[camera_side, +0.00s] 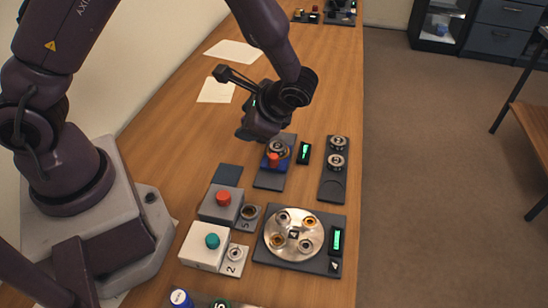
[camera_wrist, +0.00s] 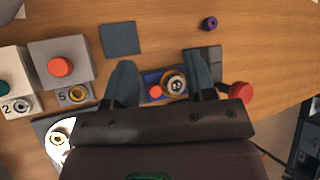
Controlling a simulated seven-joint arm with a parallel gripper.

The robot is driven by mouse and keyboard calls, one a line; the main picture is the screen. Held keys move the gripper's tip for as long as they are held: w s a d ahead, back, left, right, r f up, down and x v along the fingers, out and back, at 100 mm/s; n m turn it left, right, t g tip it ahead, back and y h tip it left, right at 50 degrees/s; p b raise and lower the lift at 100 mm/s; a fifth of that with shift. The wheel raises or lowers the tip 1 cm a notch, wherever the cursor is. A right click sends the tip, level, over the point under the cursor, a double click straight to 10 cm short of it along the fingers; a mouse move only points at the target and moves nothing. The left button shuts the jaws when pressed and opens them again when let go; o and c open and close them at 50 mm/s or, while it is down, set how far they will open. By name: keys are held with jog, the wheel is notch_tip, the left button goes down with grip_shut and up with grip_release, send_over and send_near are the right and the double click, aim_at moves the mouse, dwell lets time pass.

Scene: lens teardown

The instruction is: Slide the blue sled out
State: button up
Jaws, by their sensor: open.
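The blue sled (camera_side: 284,162) sits on a dark base plate (camera_side: 269,181) in the middle of the table. It carries a red knob (camera_side: 272,160) and a metal lens ring. In the wrist view the blue sled (camera_wrist: 152,76) lies between my fingers, with the red knob (camera_wrist: 155,92) and the ring (camera_wrist: 174,83) on it. My gripper (camera_wrist: 160,62) is open, one finger on each side of the sled. In the side view my gripper (camera_side: 264,131) is just above and behind the sled. Whether the fingers touch it cannot be told.
A red-button box (camera_side: 222,203) and a teal-button box (camera_side: 204,246) stand at the near left. A round metal tray (camera_side: 294,233) holds several rings nearby. A dark plate with two lens rings (camera_side: 337,152) lies right. A small green-lit display (camera_side: 304,153) stands beside the sled.

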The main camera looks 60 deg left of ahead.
aim_at(274, 157)
jog(key=w+d+r+n+t+h, duration=0.15)
jog(key=n+h, duration=0.25)
jog(key=n, duration=0.6)
jog(key=w+d+r+n+t+h, duration=0.1)
jog(key=w+n+h, duration=0.25)
jog(key=n, duration=0.55)
jog(key=shift+h, duration=0.25)
jog(key=f, duration=1.3)
jog(key=shift+s+a, duration=0.25)
jog(key=shift+s, duration=0.05)
